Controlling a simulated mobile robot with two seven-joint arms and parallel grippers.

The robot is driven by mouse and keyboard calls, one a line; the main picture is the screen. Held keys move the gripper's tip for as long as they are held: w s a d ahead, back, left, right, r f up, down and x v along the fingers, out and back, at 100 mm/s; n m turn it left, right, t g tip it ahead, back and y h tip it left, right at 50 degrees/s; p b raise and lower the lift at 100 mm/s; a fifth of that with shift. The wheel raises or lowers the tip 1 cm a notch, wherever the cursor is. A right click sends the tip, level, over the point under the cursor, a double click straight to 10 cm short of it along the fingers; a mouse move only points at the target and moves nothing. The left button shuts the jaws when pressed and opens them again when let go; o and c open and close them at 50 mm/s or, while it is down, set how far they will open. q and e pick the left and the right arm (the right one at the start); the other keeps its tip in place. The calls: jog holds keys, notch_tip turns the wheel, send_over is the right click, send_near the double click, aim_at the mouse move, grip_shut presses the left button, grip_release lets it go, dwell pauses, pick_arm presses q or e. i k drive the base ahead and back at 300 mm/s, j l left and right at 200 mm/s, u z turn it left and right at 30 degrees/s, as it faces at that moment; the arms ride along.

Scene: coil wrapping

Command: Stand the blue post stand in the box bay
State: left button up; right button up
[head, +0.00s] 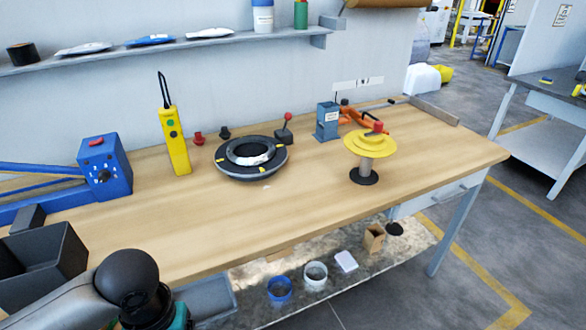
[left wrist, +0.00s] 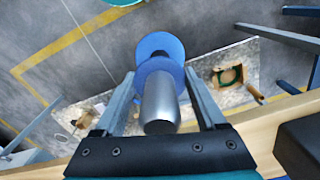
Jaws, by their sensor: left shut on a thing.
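The blue post stand (left wrist: 159,102) shows in the left wrist view as a grey metal post with blue discs at its far end. My left gripper (left wrist: 160,85) is shut on it, one finger on each side of the post. The stand is clear of the bench, with the floor and lower shelf behind it. In the head view my left arm comes in at the lower left; its fingers and the stand are out of that picture. A dark open box (head: 40,262) sits at the bench's left end; I cannot tell whether it is the box bay. My right gripper is not in view.
The wooden bench (head: 270,215) has a clear front strip. On it stand a blue machine (head: 103,167), a yellow handheld unit (head: 176,140), a black coil (head: 250,158) and a yellow-topped stand (head: 371,146). Cups and a carton (head: 373,238) are on the lower shelf.

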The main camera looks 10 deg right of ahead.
aim_at(416, 123)
jog(key=i+l, duration=0.1)
jog(key=l, duration=0.3)
jog(key=i+l, duration=0.15)
jog(key=l, duration=0.25)
jog(key=i+l+z, duration=0.1)
jog(key=l, duration=0.35)
jog(key=i+l, duration=0.15)
jog(key=l, duration=0.25)
jog(key=i+l, duration=0.15)
jog(key=l, duration=0.25)
jog(key=i+l+z, duration=0.1)
jog(key=l, duration=0.3)
jog(key=i+l, duration=0.2)
jog(key=l, duration=0.2)
jog(key=i+l, duration=0.15)
jog(key=l, duration=0.25)
